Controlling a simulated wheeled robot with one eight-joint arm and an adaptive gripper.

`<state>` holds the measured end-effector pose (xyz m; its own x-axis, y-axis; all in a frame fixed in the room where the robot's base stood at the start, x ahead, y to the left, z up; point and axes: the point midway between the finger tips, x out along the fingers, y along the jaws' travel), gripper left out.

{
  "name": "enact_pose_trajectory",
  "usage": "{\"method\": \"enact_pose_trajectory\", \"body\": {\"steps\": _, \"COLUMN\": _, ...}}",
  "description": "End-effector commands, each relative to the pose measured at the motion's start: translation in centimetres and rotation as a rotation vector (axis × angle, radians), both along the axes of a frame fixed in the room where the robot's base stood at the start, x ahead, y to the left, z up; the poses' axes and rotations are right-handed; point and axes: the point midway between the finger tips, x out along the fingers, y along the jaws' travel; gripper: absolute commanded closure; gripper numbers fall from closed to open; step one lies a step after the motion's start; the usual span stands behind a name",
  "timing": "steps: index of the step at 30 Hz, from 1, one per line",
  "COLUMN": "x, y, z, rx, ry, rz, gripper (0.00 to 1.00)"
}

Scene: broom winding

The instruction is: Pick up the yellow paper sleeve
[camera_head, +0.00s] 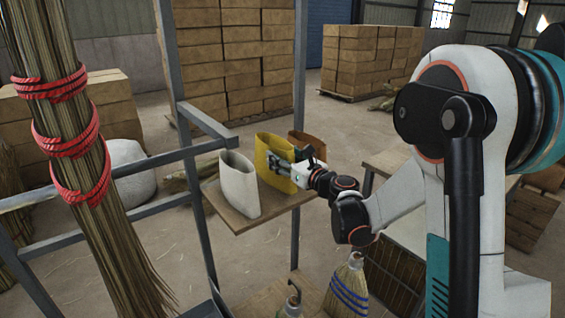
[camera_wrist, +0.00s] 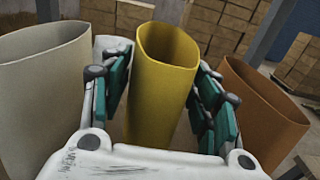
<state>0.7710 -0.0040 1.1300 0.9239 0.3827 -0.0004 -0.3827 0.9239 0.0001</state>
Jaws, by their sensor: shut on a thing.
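The yellow paper sleeve (camera_head: 270,150) stands upright on a small wooden shelf (camera_head: 243,217), between a white sleeve and a brown one. It is open at the top. In the wrist view the yellow sleeve (camera_wrist: 163,85) stands between the two finger pads of my gripper (camera_wrist: 160,100). In the head view my gripper (camera_head: 288,165) is at the sleeve's right front side. It is shut on the yellow sleeve, with a finger on each side. The sleeve's base is partly hidden by my gripper and the white sleeve.
A white sleeve (camera_head: 239,185) stands close on the left and a brown sleeve (camera_head: 308,147) close on the right. Grey metal posts (camera_head: 300,60) frame the shelf. A tall straw bundle with red bindings (camera_head: 68,140) stands at the left. A small broom (camera_head: 347,290) is below.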

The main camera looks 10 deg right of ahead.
Motion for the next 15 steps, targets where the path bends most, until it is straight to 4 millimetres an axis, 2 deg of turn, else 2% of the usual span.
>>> {"method": "enact_pose_trajectory", "body": {"steps": 1, "x": 0.0, "y": 0.0, "z": 1.2, "rx": 0.0, "ry": 0.0, "rz": 0.0, "gripper": 0.6}}
{"method": "enact_pose_trajectory", "body": {"steps": 15, "x": 0.0, "y": 0.0, "z": 11.6, "rx": 0.0, "ry": 0.0, "rz": 0.0, "gripper": 0.6}}
